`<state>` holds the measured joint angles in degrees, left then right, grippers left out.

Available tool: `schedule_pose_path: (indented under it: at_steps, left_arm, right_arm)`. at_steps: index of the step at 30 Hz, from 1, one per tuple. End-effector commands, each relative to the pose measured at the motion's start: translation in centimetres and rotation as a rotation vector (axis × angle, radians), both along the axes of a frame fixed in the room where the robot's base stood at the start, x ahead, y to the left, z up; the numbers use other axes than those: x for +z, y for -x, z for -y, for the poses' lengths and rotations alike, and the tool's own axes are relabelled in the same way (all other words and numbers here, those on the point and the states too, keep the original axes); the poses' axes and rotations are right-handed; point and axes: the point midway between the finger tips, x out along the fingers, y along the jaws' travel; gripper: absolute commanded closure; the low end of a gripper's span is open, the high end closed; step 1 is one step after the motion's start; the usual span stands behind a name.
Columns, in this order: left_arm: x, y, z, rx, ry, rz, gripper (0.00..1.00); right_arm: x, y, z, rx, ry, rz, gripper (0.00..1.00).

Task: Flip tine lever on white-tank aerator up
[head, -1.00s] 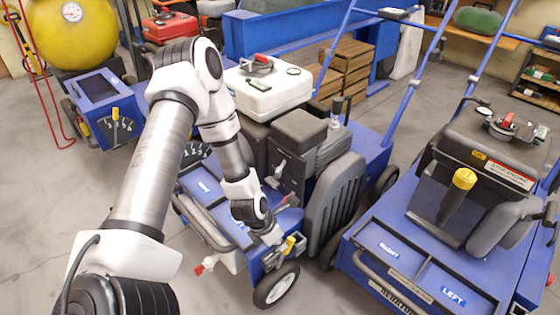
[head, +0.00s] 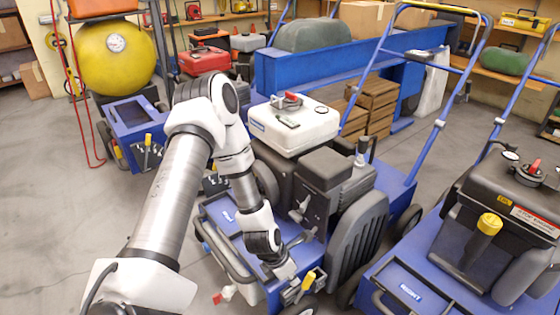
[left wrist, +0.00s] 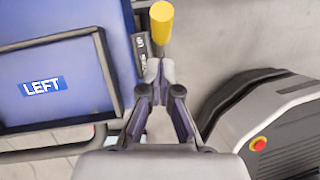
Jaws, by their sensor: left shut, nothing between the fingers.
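The white-tank aerator stands at mid-picture in the head view, with its white tank (head: 294,128) on top and a blue deck below. Its yellow-tipped tine lever (head: 308,281) is at the deck's front right corner. In the left wrist view the yellow grip (left wrist: 161,20) is just beyond my fingertips. My left gripper (head: 292,287) is beside the lever, at its left in the head view. Its fingers (left wrist: 160,72) are together and empty in the left wrist view. I cannot tell whether they touch the lever. My right gripper is out of view.
Another blue machine (head: 130,125) is at back left, by a yellow tank (head: 112,58). Wooden crates (head: 368,112) stand behind. Grey floor is open at the left.

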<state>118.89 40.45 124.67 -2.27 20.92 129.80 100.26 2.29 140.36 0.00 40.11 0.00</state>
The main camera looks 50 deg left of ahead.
Motion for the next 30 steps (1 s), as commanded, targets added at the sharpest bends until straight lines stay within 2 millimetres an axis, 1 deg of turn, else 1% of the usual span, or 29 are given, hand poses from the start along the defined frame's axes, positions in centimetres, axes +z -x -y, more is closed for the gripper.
schedule_pose_path:
  at_steps: [1,3,6,9,12,16,30]
  left_arm:
    - [2.1,0.3,-0.2,0.002,0.003,0.000,1.00]
    - [4.0,0.7,-0.4,0.004,0.004,-0.002,1.00]
    - [6.4,1.3,-0.8,0.004,0.005,-0.004,1.00]
    - [8.3,1.9,-1.2,0.003,0.005,-0.006,1.00]
    - [9.5,2.3,-1.4,0.000,0.005,-0.006,1.00]
    - [10.0,2.5,-1.5,-0.001,0.004,-0.006,1.00]
    - [9.8,2.5,-1.6,-0.001,0.003,-0.007,1.00]
  right_arm:
    - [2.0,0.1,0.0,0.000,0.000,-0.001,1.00]
    - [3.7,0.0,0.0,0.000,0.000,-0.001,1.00]
    - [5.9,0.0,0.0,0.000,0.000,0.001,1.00]
    - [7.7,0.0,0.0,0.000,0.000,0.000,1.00]
    - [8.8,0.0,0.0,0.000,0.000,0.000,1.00]
    - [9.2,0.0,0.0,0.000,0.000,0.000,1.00]
    - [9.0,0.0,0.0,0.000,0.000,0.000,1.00]
